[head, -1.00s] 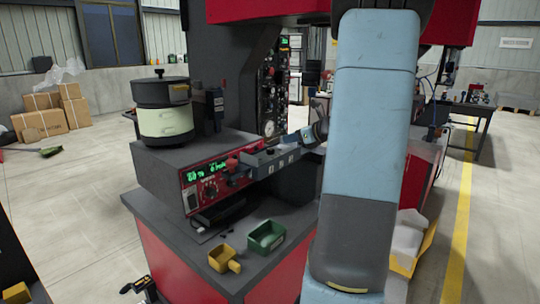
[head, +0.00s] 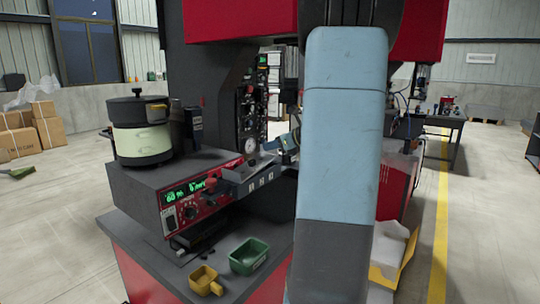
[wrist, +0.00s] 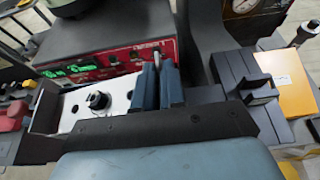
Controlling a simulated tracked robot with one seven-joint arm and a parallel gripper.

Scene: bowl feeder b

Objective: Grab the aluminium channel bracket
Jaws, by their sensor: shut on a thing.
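My gripper (wrist: 158,66) shows in the wrist view as two dark blue fingers close together, shut on a narrow light grey piece. I take it to be the aluminium channel bracket (wrist: 157,56); most of it is hidden between and behind the fingers. The gripper is beside the perforated light plate (wrist: 68,118) with a black knob, in front of the red control panel (wrist: 115,60). In the head view my arm hides the fingers and the bracket.
The bowl feeder (head: 140,130) stands on a grey control box (head: 135,190) on the bench. A yellow scoop (head: 205,281) and a green bin (head: 249,256) lie at the bench front. An orange-yellow panel (wrist: 285,82) and dark blocks (wrist: 240,75) are at the wrist view's right.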

